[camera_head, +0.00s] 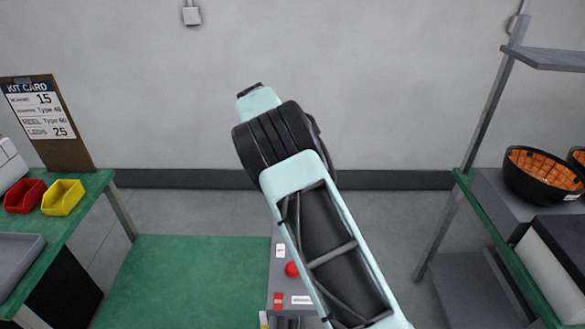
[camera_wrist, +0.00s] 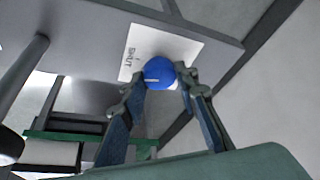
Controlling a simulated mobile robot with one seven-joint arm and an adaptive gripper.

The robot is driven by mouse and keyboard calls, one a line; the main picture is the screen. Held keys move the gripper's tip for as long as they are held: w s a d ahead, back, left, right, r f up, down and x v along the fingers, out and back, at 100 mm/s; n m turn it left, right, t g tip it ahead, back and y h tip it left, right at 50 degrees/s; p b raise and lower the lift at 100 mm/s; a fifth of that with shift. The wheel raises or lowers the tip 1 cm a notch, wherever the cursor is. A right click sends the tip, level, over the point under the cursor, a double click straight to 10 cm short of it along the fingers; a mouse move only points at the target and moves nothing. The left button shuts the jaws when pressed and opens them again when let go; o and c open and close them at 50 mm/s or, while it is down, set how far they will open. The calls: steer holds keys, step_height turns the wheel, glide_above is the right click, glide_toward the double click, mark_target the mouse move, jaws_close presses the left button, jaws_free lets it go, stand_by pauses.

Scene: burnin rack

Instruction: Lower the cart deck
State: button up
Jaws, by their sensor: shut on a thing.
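My gripper (camera_wrist: 158,84) shows in the wrist view with its two fingers shut on a round blue knob (camera_wrist: 159,72). The knob sits in front of a white plate (camera_wrist: 181,48) with dark lettering, fixed to a grey panel (camera_wrist: 85,25). In the head view my arm reaches away over the scene and hides the gripper and the blue knob. A narrow grey unit (camera_head: 278,250) with a red ball knob (camera_head: 292,269) and small labels shows partly behind my arm. I cannot tell which surface is the cart deck.
A green bench (camera_head: 88,190) at the left holds a kit card (camera_head: 45,115), a red bin (camera_head: 25,196), a yellow bin (camera_head: 63,197) and a grey tray (camera_head: 15,258). A rack (camera_head: 480,225) with black bowls (camera_head: 541,190) stands right. The green floor mat (camera_head: 180,280) is clear.

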steer(key=shift+w+m+g+p, duration=0.1)
steer(key=shift+m+g+p, duration=0.4)
steer(key=shift+m, duration=0.6)
steer(key=o, duration=1.1)
steer(key=v, duration=1.2)
steer(key=shift+a, duration=0.2)
